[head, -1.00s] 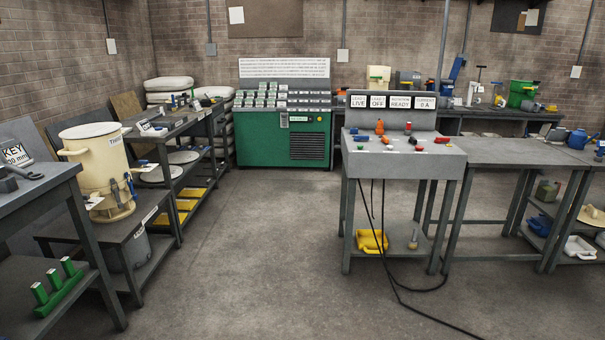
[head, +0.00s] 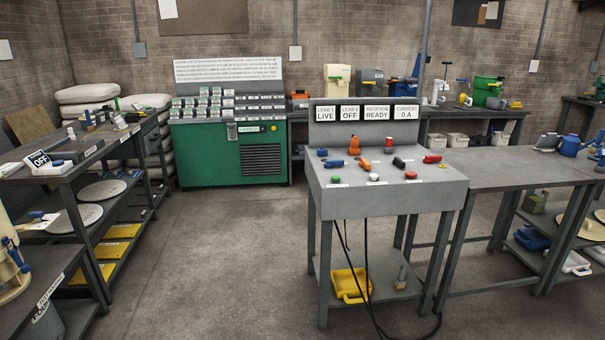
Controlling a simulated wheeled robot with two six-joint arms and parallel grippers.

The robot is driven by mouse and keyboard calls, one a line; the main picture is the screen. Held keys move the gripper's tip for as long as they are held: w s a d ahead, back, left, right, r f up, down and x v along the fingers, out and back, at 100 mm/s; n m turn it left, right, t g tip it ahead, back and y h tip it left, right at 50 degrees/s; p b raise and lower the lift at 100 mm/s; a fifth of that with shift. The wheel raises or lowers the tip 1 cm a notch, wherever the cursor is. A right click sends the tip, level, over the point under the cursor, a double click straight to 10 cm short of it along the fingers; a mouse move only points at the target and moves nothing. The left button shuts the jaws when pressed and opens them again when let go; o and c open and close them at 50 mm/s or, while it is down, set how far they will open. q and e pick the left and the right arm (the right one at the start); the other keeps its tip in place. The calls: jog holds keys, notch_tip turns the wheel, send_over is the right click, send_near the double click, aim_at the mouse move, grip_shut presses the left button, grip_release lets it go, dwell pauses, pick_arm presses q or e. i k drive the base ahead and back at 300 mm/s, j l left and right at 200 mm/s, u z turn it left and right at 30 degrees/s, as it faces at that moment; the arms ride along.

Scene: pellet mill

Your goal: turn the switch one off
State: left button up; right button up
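A grey control desk (head: 450,188) stands right of centre. Its upright back panel (head: 364,133) carries signs: "LEAD 1 LIVE" (head: 326,113), "LEAD 2 OFF" (head: 350,113), "ROTATION READY" (head: 377,113) and "CURRENT 0 A" (head: 406,112). On the desk top lie a blue-handled item (head: 332,164), an orange one (head: 365,164), a black one (head: 398,162) and a red one (head: 432,159), plus several small round buttons, one of them red (head: 411,175). I cannot tell which is switch one, and the small labels are too small to read. Neither of my grippers shows.
A green cabinet (head: 205,160) stands at the back wall. A shelved bench (head: 75,172) with an "OFF" sign (head: 37,160) is on the left. A grey table (head: 515,168) adjoins the desk's right. Black cables hang to the floor below the desk. Open floor (head: 220,260) lies between.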

aim_at(329, 164)
jog(key=i+z, duration=0.3)
jog(key=i, duration=0.55)
